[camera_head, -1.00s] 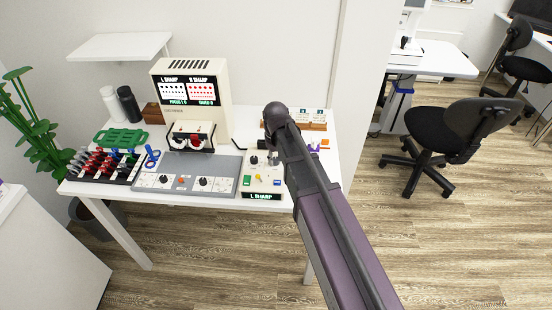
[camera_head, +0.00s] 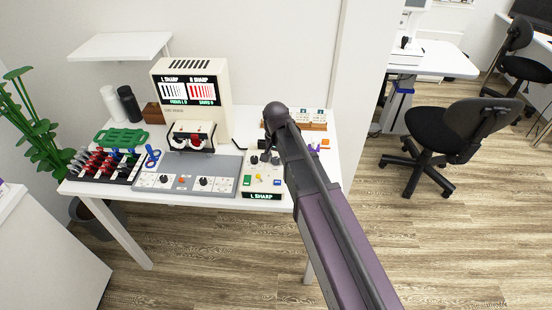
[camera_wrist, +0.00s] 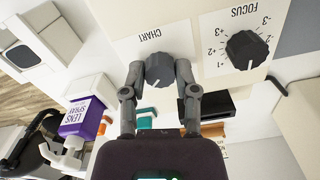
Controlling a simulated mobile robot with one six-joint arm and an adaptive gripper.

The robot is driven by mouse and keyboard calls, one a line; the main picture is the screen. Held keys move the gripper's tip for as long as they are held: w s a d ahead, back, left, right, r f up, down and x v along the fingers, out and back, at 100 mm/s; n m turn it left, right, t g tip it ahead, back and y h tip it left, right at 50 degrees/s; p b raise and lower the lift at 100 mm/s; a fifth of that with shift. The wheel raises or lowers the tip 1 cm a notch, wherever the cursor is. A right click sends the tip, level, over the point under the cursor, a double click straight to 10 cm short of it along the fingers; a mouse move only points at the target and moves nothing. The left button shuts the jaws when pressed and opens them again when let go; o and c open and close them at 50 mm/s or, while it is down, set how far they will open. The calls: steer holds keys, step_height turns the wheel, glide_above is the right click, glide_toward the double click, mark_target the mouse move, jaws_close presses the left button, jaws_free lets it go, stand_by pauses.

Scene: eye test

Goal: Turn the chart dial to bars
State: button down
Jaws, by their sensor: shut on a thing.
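My gripper (camera_wrist: 161,88) is shut on the grey chart dial (camera_wrist: 159,68), one finger on each side, in the wrist view. The dial sits beside the word CHART on a cream control box (camera_head: 252,187). The labels for its positions are hidden or not readable. On the machine (camera_head: 191,120) at the back, both halves of the screen (camera_head: 187,91) show vertical bars, with L SHARP and R SHARP above. In the head view my arm hides the gripper and part of the box.
The focus dial (camera_wrist: 247,49) is close to the chart dial. A purple lens spray bottle (camera_wrist: 84,118) stands beside my gripper. A rack of lenses (camera_head: 104,165) and a grey panel (camera_head: 188,174) lie to the left on the white table (camera_head: 90,188).

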steer(key=shift+s+m, duration=0.15)
steer(key=shift+m, duration=1.05)
steer(key=shift+c, duration=1.9)
jaws_free()
steer(key=shift+n, duration=0.5)
